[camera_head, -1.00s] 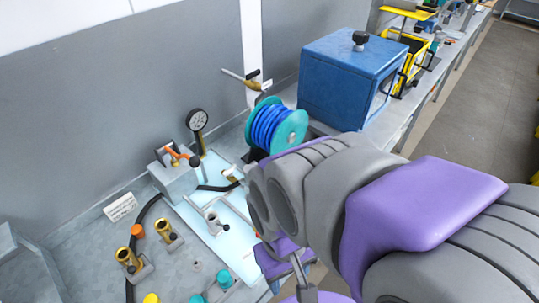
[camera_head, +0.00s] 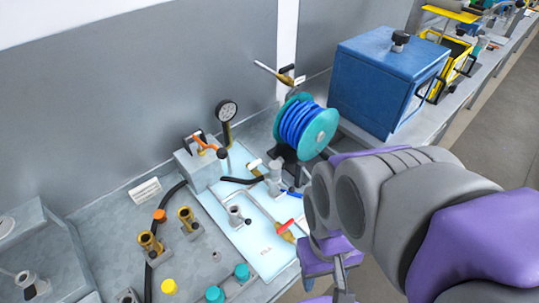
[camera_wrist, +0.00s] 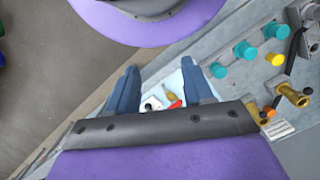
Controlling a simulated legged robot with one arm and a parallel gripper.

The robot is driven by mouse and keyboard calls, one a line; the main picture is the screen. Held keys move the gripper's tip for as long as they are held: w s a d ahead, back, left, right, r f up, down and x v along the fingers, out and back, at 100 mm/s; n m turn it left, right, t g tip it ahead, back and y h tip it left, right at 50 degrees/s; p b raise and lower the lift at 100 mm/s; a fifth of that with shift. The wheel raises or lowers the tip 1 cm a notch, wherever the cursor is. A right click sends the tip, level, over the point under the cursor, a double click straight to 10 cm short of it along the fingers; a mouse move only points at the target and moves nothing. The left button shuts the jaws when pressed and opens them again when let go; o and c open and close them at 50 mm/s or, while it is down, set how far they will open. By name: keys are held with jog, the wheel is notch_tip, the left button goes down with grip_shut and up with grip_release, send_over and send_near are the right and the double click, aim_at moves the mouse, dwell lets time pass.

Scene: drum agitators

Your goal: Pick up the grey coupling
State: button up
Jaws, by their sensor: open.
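A grey fitting with a black knob (camera_head: 236,214), which looks like the grey coupling, stands upright on the pale blue mat (camera_head: 262,258) in the head view. Another grey fitting (camera_head: 275,180) stands further back by the hose end, so I cannot be sure which is the coupling. In the wrist view my gripper (camera_wrist: 160,72) is open and empty, its two blue-grey fingers spread. A small pale fitting with a dark knob (camera_wrist: 152,104) shows between the fingers, partly hidden by the gripper body. In the head view my arm covers the bench's front right.
A red-handled brass valve (camera_head: 285,229) lies on the mat. Brass fittings (camera_head: 149,243) and teal caps (camera_head: 242,272) stand to the left. A gauge (camera_head: 227,111), a blue hose reel (camera_head: 304,130) and a blue box (camera_head: 385,85) stand behind. The mat's middle has free room.

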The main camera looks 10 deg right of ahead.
jog(key=shift+o, duration=0.3)
jog(key=shift+o, duration=0.8)
jog(key=shift+w, duration=0.15)
jog(key=shift+o, duration=1.1)
jog(key=w+a+r+n, duration=0.1)
jog(key=w+r+n, duration=0.2)
jog(key=w+n, duration=0.3)
jog(key=w+b, duration=0.1)
jog(key=w, duration=0.4)
jog(key=shift+w+a+n+t, duration=0.2)
jog(key=shift+n+t, duration=0.1)
jog(key=n+t+b, duration=0.1)
jog(key=n+b, duration=0.1)
jog(key=n, duration=1.3)
send_over(275, 164)
notch_tip(275, 164, down, 4)
jog(key=f+b, duration=0.1)
jog(key=f, duration=0.3)
jog(key=f+b, duration=0.1)
jog(key=f, duration=0.3)
jog(key=f+b, duration=0.1)
jog(key=f, duration=0.3)
jog(key=shift+w+f, duration=0.1)
jog(key=shift+w, duration=0.15)
jog(key=shift+s+f+b, duration=0.15)
jog(key=shift+f+b, duration=0.4)
jog(key=shift+f, duration=0.7)
jog(key=shift+s+f+b, duration=0.15)
jog(key=shift+f+b, duration=0.4)
jog(key=shift+f, duration=0.7)
